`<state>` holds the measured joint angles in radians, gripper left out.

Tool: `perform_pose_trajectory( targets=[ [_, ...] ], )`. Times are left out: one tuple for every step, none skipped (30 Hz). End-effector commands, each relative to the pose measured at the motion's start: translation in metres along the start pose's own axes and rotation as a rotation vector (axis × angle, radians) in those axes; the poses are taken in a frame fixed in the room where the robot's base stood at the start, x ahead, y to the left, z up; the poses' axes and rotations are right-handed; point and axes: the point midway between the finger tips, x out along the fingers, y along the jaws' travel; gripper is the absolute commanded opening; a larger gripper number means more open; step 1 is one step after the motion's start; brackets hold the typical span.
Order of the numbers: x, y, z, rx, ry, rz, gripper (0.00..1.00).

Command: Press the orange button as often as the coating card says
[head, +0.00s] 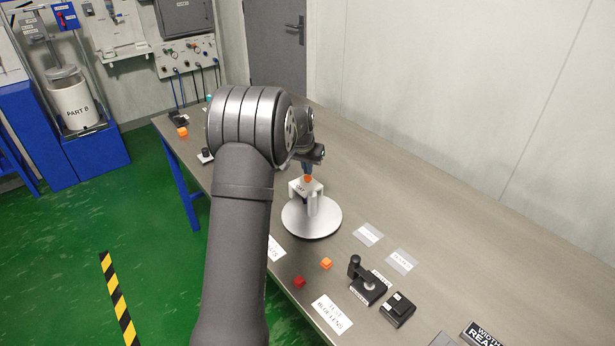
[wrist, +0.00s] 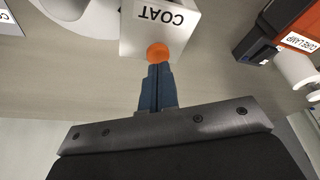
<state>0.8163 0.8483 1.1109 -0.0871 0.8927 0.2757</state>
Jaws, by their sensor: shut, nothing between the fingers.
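The orange button (wrist: 158,54) sits on a white box marked COAT (wrist: 160,27). In the head view my gripper (head: 307,168) is directly above the button and partly hidden by my arm. I cannot tell whether the fingertips touch or push the button. A white card reading TEST BLUE LENS (head: 332,314) lies near the table's front edge. I cannot make out a coating card.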

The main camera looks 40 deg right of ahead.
Motion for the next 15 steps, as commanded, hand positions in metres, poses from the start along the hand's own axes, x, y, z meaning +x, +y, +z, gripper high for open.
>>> perform_pose_trajectory(
  targets=[
    [0.002,0.000,0.001,0.000,-0.001,0.000,0.00],
    [0.003,0.000,0.001,0.000,0.000,0.000,0.00],
    [0.004,0.000,0.001,0.000,0.000,0.000,0.00],
    [0.004,0.000,0.001,0.000,0.000,0.000,0.00],
    [0.005,0.000,0.002,0.000,0.000,0.000,0.00],
    [0.006,0.000,0.002,0.000,0.000,0.000,0.00],
    [0.007,0.000,0.002,0.000,0.001,0.000,0.00],
    [0.008,0.000,0.002,0.000,0.001,0.000,0.00],
    [0.009,0.000,0.003,0.000,0.001,0.000,0.00],
    [0.010,0.000,0.003,0.000,0.001,0.000,0.00],
    [0.011,0.000,0.003,0.000,0.001,0.000,0.00],
    [0.012,0.000,0.004,0.000,0.000,0.000,0.00],
    [0.013,0.000,0.004,0.000,0.000,0.000,0.00],
    [0.013,0.000,0.004,0.000,0.000,0.000,0.00],
    [0.013,0.000,0.004,0.000,0.001,0.000,0.00]
  ],
)
